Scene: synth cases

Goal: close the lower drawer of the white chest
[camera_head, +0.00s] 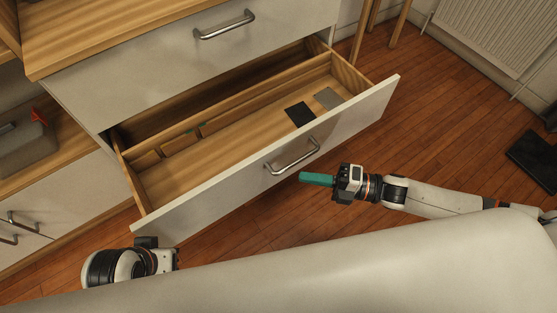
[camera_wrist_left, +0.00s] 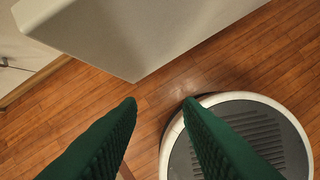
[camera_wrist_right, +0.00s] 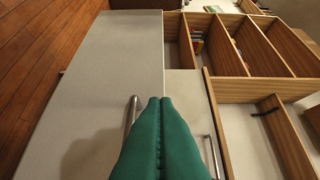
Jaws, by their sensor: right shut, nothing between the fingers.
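The white chest (camera_head: 190,60) has a wooden top and a shut upper drawer with a metal handle (camera_head: 224,25). Its lower drawer (camera_head: 240,185) is pulled far out, showing a wooden inside with dividers and flat black and grey pieces. A metal bar handle (camera_head: 292,157) is on its front. My right gripper (camera_head: 303,177) is shut and empty, in front of the drawer front near the handle; contact cannot be told. In the right wrist view its green fingers (camera_wrist_right: 160,99) point at the pale front (camera_wrist_right: 105,80). My left gripper (camera_wrist_left: 160,100) is open and empty, near the drawer front's left end.
A lower cabinet (camera_head: 60,195) with metal handles stands left of the chest, with a grey case (camera_head: 25,145) on it. A radiator (camera_head: 495,30) is on the wall at the upper right. A dark flat object (camera_head: 535,158) lies on the wooden floor, which is otherwise clear at right.

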